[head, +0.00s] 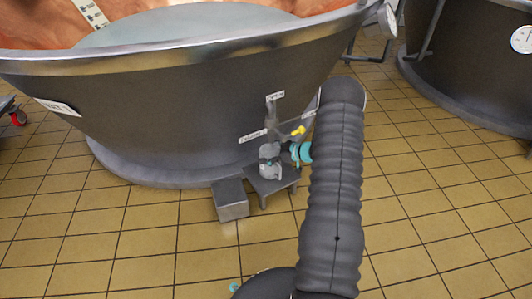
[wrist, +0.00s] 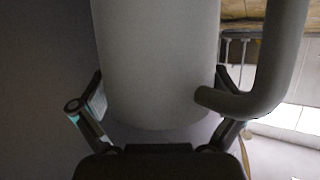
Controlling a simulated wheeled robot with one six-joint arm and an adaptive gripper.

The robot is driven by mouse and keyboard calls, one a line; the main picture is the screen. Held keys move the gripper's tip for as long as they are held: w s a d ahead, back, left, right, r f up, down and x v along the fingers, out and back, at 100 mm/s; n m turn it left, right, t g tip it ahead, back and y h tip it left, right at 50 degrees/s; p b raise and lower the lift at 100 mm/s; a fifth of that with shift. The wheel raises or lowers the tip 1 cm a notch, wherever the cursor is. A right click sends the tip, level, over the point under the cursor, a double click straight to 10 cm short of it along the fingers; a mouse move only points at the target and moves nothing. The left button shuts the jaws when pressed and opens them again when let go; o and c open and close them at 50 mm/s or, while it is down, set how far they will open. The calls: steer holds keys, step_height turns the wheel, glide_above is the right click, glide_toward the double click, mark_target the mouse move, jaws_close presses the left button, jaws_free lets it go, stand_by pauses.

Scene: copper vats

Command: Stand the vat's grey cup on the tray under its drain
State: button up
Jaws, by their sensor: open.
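The grey cup (head: 268,168) is small in the head view, at the foot of the vat (head: 190,105). It appears to stand upright on the small grey tray (head: 285,184), below the drain fittings (head: 272,125). In the wrist view the cup (wrist: 160,65) fills the middle, with its curved handle (wrist: 275,80) on the right. My gripper (wrist: 160,92) is open, one finger on each side of the cup. Whether the fingers touch it cannot be told.
A grey box (head: 231,199) stands on the floor just left of the tray. A yellow valve handle (head: 298,131) and small labels are on the vat above the tray. Another vat (head: 470,75) stands at the right. The tiled floor in front is mostly clear.

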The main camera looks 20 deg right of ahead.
steer(key=p+v, duration=0.1)
steer(key=v, duration=1)
steer(key=shift+r, duration=0.15)
steer(key=shift+s+d, duration=0.1)
steer(key=shift+s, duration=0.05)
stand_by(0.4)
